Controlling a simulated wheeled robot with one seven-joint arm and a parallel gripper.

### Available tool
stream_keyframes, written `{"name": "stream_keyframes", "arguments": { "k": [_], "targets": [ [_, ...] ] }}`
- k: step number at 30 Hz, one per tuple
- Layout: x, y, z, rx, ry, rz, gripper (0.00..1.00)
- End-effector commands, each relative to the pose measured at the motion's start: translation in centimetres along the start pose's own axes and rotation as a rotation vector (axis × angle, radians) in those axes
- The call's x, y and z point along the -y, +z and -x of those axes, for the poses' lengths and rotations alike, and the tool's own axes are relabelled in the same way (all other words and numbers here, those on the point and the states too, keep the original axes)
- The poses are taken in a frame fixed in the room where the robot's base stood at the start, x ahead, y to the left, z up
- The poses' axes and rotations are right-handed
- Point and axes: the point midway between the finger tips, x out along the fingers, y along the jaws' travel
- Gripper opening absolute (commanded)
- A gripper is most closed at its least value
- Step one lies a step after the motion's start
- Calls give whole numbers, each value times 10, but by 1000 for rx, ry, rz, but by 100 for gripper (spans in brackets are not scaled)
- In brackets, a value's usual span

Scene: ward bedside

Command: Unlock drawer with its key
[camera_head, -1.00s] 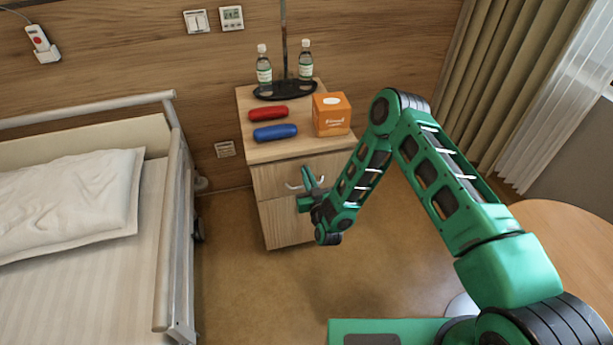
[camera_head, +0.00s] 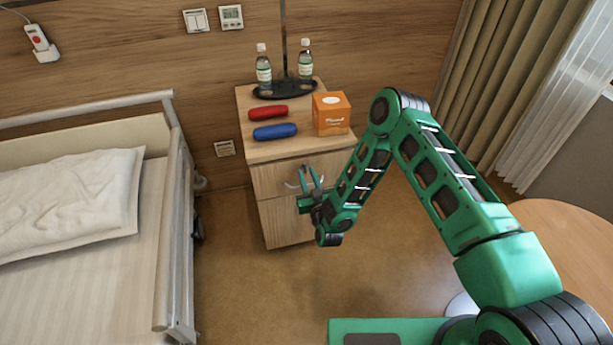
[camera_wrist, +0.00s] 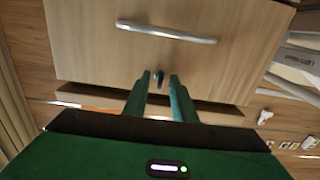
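The drawer (camera_head: 268,181) is the upper pale wood front of the bedside cabinet. Its curved metal handle (camera_wrist: 165,32) shows in the wrist view. A small dark piece (camera_wrist: 160,75), apparently the key at the lock, stands out from the drawer front between my fingertips. It is too small to tell how it is turned. My gripper (camera_head: 311,174) is at the drawer front, beside the handle in the head view. In the wrist view my gripper (camera_wrist: 160,82) has its two fingers apart, with a gap on both sides of the small piece. The head view does not show the lock clearly.
On the cabinet top (camera_head: 300,150) are a red case (camera_head: 267,113), a blue case (camera_head: 275,131), an orange box (camera_head: 331,113) and a black tray (camera_head: 285,91) with two bottles. A bed (camera_head: 90,270) stands left. A round table (camera_head: 570,240) is at right.

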Motion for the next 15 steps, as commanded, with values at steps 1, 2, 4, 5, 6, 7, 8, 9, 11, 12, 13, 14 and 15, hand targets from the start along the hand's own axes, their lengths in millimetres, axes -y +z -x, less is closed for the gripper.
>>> {"name": "stream_keyframes", "arguments": {
  "k": [1, 2, 4, 5, 6, 7, 8, 9, 11, 12, 13, 14, 15],
  "targets": [
    [0, 1, 6, 3, -1, 0, 24],
    [0, 1, 10, 4, -1, 0, 24],
    [0, 1, 21, 5, -1, 0, 24],
    [0, 1, 27, 5, -1, 0, 24],
    [0, 2, 35, 6, -2, 0, 24],
    [0, 2, 41, 6, -2, 0, 24],
    [0, 2, 47, 6, -2, 0, 24],
    [0, 2, 54, 7, -2, 0, 24],
    [0, 2, 65, 6, -1, 0, 24],
    [0, 2, 72, 7, -2, 0, 24],
    [0, 2, 76, 6, -1, 0, 24],
    [0, 2, 81, 7, -1, 0, 24],
    [0, 2, 86, 6, -1, 0, 24]
  ]
}}
